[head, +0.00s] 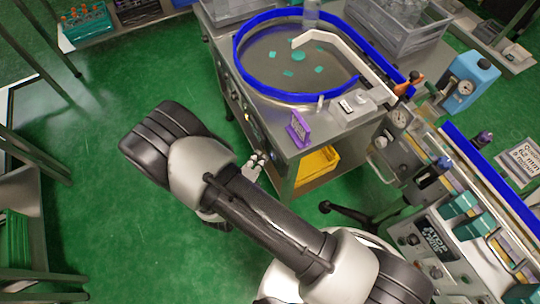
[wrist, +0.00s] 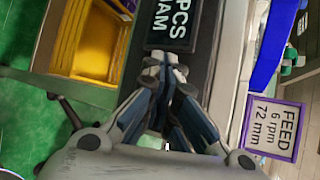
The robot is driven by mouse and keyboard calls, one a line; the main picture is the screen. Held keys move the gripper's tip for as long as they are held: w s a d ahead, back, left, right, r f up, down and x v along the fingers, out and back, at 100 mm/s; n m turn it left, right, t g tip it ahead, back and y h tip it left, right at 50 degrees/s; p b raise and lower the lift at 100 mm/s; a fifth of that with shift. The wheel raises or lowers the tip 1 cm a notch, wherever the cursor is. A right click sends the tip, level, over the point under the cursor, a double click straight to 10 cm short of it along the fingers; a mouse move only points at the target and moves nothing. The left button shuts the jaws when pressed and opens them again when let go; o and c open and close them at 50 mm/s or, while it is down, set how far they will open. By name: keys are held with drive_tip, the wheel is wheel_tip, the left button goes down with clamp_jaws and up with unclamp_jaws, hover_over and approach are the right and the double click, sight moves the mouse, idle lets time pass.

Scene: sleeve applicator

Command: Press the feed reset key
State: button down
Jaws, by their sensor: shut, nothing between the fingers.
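My gripper (head: 258,160) is beside the front side of the steel feeder table (head: 284,140), below its top. In the wrist view my gripper (wrist: 164,72) has its fingers together and empty, pointing at a dark panel on the table's side. A black display (wrist: 174,25) with white letters ending in "PCS" and "JAM" is just beyond the fingertips. I cannot make out the feed reset key; the fingers cover part of the panel. Whether the fingertips touch the panel cannot be told.
A purple-framed card (wrist: 272,128) reads "FEED 6 rpm 72 mm"; its stand (head: 298,130) is on the table corner. A yellow bin (head: 316,166) sits under the table. A blue-rimmed round feeder (head: 240,66) holds teal pieces.

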drive_tip(key=shift+w+d, duration=0.25)
drive_tip(key=shift+d, duration=0.15)
idle(0.7)
idle(0.3)
drive_tip(key=shift+s+a, duration=0.45)
drive_tip(key=shift+a, duration=0.3)
drive_tip(key=s+a, duration=0.1)
drive_tip(key=a, duration=0.2)
drive_tip(key=s+a, duration=0.1)
drive_tip(key=shift+s+a, duration=0.15)
drive_tip(key=shift+s, duration=0.2)
idle(0.7)
